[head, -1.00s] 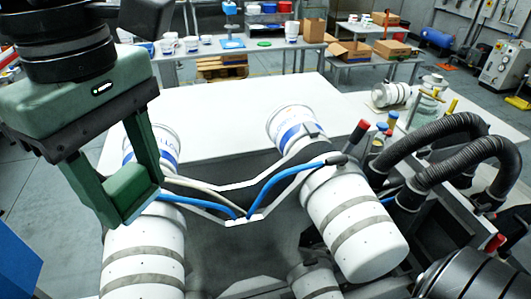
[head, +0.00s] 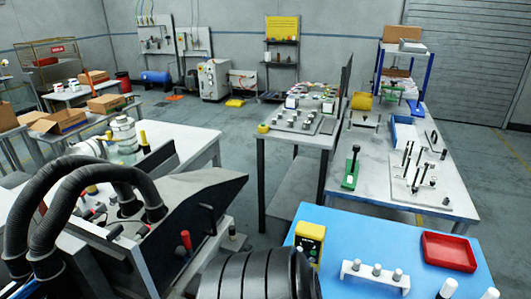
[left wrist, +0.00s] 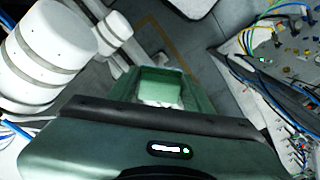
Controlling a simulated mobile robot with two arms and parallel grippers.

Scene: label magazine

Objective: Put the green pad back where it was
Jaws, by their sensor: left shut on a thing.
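My left gripper (left wrist: 160,95) shows only in the left wrist view. Its dark green fingers are shut on a small, lighter green piece, the green pad (left wrist: 160,82), at their tips. The pad is held clear of the surfaces, and the fingers hide part of it. In the head view, a green base (head: 350,178) with an upright black handle stands on the grey table to the right. I cannot tell whether it has to do with the pad. My right gripper is not in view.
A blue table (head: 390,235) at the front right bears a red tray (head: 449,251) and a white rack (head: 375,277). Behind it, the grey table (head: 375,200) holds a plate with black-handled pieces (head: 425,178). Black hoses (head: 60,195) arch at the left.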

